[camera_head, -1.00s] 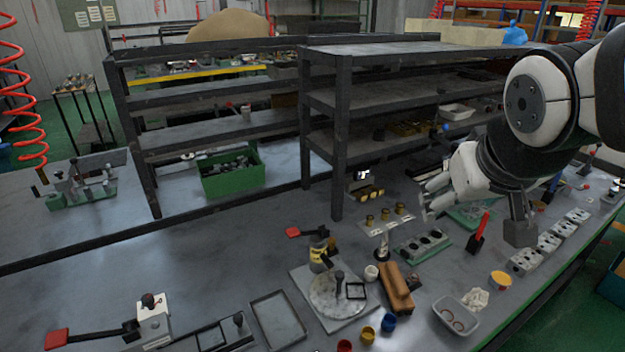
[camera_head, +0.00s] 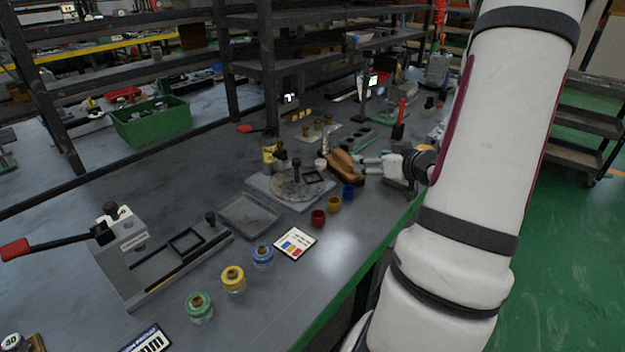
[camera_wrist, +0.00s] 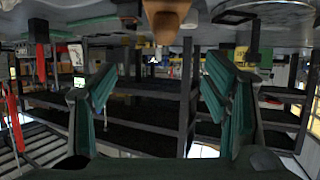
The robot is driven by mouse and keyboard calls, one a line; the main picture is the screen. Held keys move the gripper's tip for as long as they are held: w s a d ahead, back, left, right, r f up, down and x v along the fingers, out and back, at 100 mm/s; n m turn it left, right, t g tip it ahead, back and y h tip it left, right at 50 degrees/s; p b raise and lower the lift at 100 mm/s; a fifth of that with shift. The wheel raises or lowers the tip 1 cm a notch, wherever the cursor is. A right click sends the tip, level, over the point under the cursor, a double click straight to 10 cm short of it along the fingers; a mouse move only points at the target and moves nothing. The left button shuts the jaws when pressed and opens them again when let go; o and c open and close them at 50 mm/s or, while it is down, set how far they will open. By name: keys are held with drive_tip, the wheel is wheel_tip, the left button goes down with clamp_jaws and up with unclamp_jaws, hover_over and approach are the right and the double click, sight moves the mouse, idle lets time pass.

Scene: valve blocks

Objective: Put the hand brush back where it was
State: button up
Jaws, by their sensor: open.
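The hand brush (camera_head: 345,168), with a brown wooden body, lies on the grey workbench (camera_head: 330,255) beside the round plate fixture (camera_head: 297,183). My gripper (camera_head: 366,168) is low over the bench, just right of the brush, with its fingertips pointing at it. In the wrist view, which looks upside down, the brown wooden end of the brush (camera_wrist: 167,18) shows at the top middle. The two green-grey fingers (camera_wrist: 160,90) are spread wide with nothing between them. Whether a fingertip touches the brush I cannot tell.
Red (camera_head: 318,217), yellow (camera_head: 334,204) and blue (camera_head: 348,191) cups stand in front of the brush. A red-handled tool (camera_head: 400,120) stands behind my gripper. Dark shelving (camera_head: 268,80) rises behind. An empty shallow tray (camera_head: 250,213) lies to the left.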

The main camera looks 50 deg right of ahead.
sight(348, 158)
drive_tip(key=b+x, duration=0.1)
drive_tip(key=x, duration=0.3)
drive_tip(key=b+x, duration=0.1)
drive_tip(key=x, duration=0.4)
drive_tip(key=b+x, duration=0.1)
drive_tip(key=x, duration=0.3)
drive_tip(key=shift+w+a+f, duration=0.3)
drive_tip(key=shift+f, duration=0.05)
drive_tip(key=c, duration=1.6)
clamp_jaws()
drive_tip(key=shift+r, duration=0.2)
